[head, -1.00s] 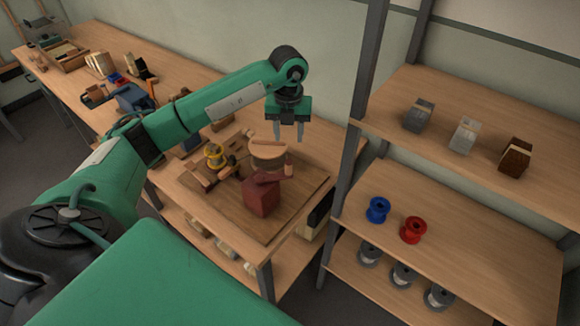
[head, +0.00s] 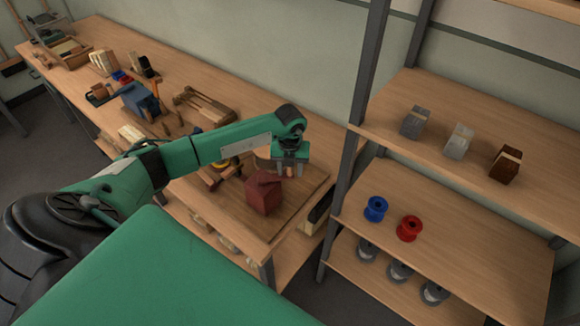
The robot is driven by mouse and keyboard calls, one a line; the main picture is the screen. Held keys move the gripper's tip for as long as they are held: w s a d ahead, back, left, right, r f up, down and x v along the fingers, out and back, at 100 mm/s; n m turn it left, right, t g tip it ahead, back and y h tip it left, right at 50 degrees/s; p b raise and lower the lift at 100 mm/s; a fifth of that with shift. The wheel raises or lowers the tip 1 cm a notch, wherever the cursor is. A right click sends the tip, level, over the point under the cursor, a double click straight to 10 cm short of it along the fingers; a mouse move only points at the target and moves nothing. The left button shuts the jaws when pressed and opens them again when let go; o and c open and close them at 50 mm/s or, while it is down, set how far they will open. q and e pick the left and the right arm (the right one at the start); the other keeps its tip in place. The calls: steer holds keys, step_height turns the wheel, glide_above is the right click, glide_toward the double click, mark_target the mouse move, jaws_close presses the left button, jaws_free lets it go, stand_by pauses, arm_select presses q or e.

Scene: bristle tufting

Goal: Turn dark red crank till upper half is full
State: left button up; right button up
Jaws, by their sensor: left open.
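The dark red crank machine (head: 264,197) stands on a wooden board (head: 283,215) near the bench's right end. Its dark red arm shows on top, under my gripper. My left gripper (head: 288,171) points down over the crank's handle end, with its fingers apart. The handle lies at or between the fingertips, but I cannot tell whether they touch it. The round wooden piece (head: 262,156) behind the crank is mostly hidden by my arm and gripper, so its upper half cannot be read. My right gripper is not in view.
A yellow spool (head: 222,163) is partly hidden behind my left arm. A shelf unit on the right holds several blocks, a blue spool (head: 375,208), a red spool (head: 410,228) and grey spools below. A blue machine (head: 139,101) stands further left on the bench.

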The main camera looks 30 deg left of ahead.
arm_select(q)
jaws_close()
steer(key=shift+w+a, duration=0.1)
